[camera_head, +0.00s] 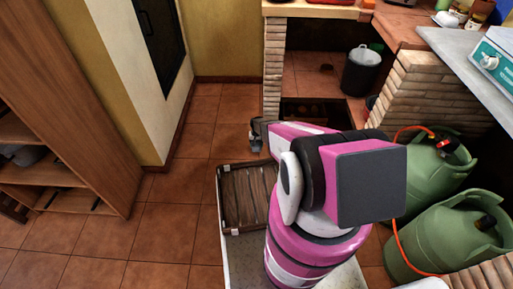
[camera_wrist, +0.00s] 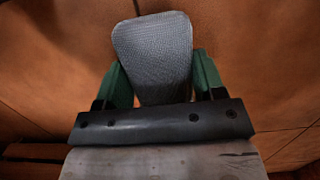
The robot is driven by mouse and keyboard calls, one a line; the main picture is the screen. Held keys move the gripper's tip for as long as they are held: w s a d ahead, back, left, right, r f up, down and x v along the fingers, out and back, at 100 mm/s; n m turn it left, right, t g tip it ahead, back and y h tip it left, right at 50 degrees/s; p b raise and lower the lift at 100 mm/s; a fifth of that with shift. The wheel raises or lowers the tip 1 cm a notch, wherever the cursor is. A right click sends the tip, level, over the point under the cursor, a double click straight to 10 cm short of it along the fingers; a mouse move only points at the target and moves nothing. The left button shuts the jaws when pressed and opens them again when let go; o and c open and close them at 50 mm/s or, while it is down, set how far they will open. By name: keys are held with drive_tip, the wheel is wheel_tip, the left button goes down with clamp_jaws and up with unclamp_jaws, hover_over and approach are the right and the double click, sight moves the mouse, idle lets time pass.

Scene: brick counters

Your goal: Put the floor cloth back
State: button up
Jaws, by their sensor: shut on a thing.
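The floor cloth (camera_wrist: 153,42) appears to be the grey woven piece with rounded corners in the wrist view. My gripper (camera_wrist: 160,72) has its two green fingers on either side of the cloth and is shut on it. The cloth extends beyond the fingers, with brown-orange floor tiles behind it.
A dark slatted wooden crate (camera_head: 224,222) sits in front of me. Two green gas bottles (camera_head: 420,170) stand right with an orange hose. A black bin (camera_head: 362,74) stands under the brick counter (camera_head: 425,88). A wooden shelf (camera_head: 70,110) is left. Tiled floor (camera_head: 195,140) is clear between.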

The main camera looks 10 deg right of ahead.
drive_tip(key=shift+f, duration=1.15)
drive_tip(key=shift+f, duration=0.1)
drive_tip(key=o, duration=0.9)
drive_tip(key=r, duration=0.4)
drive_tip(key=w+r, duration=0.1)
drive_tip(key=r, duration=0.7)
drive_tip(key=shift+w+d+r, duration=0.1)
drive_tip(key=shift+w+d, duration=0.05)
drive_tip(key=shift+w, duration=0.15)
wheel_tip(320, 180, up, 9)
hover_over(257, 146)
drive_tip(key=s+r+n+t, duration=0.1)
drive_tip(key=s+r, duration=1.1)
drive_tip(key=r, duration=0.4)
drive_tip(key=s+r+n, duration=0.1)
drive_tip(key=s+r, duration=1.1)
drive_tip(key=r, duration=0.5)
drive_tip(key=shift+r+t, duration=0.25)
drive_tip(key=shift+t, duration=0.15)
